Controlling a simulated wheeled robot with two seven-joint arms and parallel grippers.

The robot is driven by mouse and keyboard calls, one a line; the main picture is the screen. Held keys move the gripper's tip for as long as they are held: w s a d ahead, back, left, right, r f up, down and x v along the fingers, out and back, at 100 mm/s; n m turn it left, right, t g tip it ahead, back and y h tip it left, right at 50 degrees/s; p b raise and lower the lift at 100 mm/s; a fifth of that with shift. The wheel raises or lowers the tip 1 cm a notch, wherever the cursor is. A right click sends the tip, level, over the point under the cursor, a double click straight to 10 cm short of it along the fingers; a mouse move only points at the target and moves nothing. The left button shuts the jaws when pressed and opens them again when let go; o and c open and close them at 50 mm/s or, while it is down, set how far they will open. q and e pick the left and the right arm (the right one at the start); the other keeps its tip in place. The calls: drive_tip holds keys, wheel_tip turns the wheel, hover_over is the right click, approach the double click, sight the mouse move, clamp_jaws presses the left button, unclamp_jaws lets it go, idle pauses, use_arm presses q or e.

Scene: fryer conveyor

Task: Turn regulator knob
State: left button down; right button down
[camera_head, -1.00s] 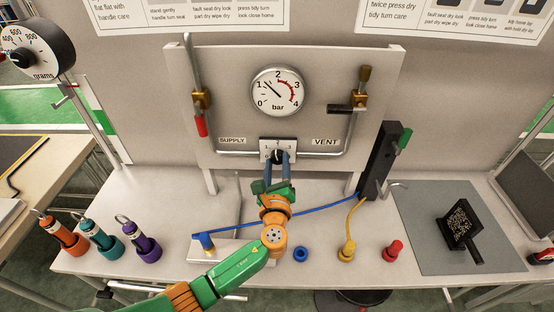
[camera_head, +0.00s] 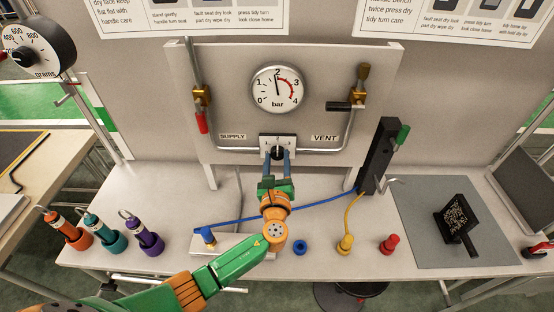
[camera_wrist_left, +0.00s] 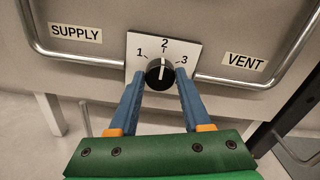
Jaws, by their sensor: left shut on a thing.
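The regulator knob (camera_head: 277,152) is black and sits on a white plate on the upright panel, between the SUPPLY and VENT labels. In the left wrist view the knob (camera_wrist_left: 160,72) has a white mark pointing up at 2, on a scale of 1, 2 and 3. My left gripper (camera_head: 277,157) reaches it from below, its two blue fingers shut on either side of the knob. The pressure gauge (camera_head: 277,90) above has its needle close to 2 bar. My right gripper is not in view.
A supply valve handle (camera_head: 201,97) and a vent valve handle (camera_head: 358,98) flank the gauge.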

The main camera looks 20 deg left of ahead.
use_arm(q)
drive_tip(key=shift+c, duration=1.8)
unclamp_jaws()
drive_tip(key=v, duration=0.7)
